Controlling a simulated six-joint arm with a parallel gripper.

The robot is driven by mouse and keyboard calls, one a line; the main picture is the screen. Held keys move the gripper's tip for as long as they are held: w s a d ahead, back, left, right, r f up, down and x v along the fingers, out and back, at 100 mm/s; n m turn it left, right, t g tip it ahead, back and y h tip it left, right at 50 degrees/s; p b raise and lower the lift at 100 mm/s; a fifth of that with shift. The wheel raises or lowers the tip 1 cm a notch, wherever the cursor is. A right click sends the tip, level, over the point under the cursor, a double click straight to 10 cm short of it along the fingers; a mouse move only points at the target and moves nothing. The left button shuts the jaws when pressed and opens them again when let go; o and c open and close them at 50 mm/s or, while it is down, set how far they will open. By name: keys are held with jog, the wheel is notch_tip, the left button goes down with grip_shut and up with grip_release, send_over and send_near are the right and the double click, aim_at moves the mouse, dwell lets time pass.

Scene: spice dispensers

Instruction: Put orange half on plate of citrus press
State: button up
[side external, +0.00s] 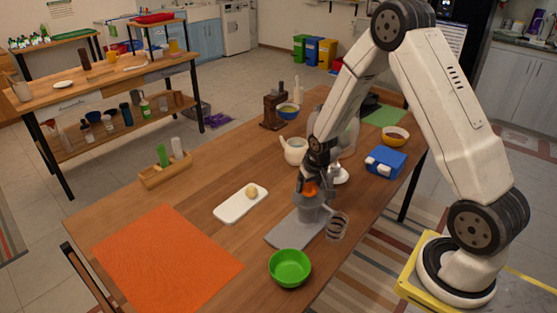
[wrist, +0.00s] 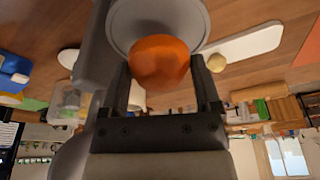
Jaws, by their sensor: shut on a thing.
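My gripper (side external: 309,180) is shut on the orange half (side external: 310,188). In the wrist view the orange half (wrist: 160,62) sits between the two fingers of my gripper (wrist: 161,75). The grey citrus press (side external: 300,228) stands on the table, its flat base towards the front. The orange half is at the top of the press, over its round plate, which shows as a grey disc (wrist: 130,15) behind the orange in the wrist view. I cannot tell whether the orange touches the plate.
A green bowl (side external: 290,268) and a clear glass (side external: 337,226) stand close to the press. A white board (side external: 233,207) with a small yellowish piece (side external: 251,191) lies to the left. A white teapot (side external: 294,150) is behind. An orange mat (side external: 165,262) covers the front left.

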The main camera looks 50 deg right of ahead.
jog(key=shift+f, duration=0.95)
jog(key=shift+f, duration=0.1)
jog(key=o, duration=0.7)
jog(key=shift+c, duration=0.2)
jog(key=v, duration=1.2)
jog(key=s+a+r+n, duration=0.1)
jog(key=s+a+n, duration=0.1)
jog(key=s+a, duration=0.3)
jog(key=s+a+r+n+y, duration=0.1)
jog(key=s+a+n, duration=0.1)
jog(key=s+a, duration=0.3)
jog(key=a, duration=0.3)
jog(key=shift+a+r+n, duration=0.4)
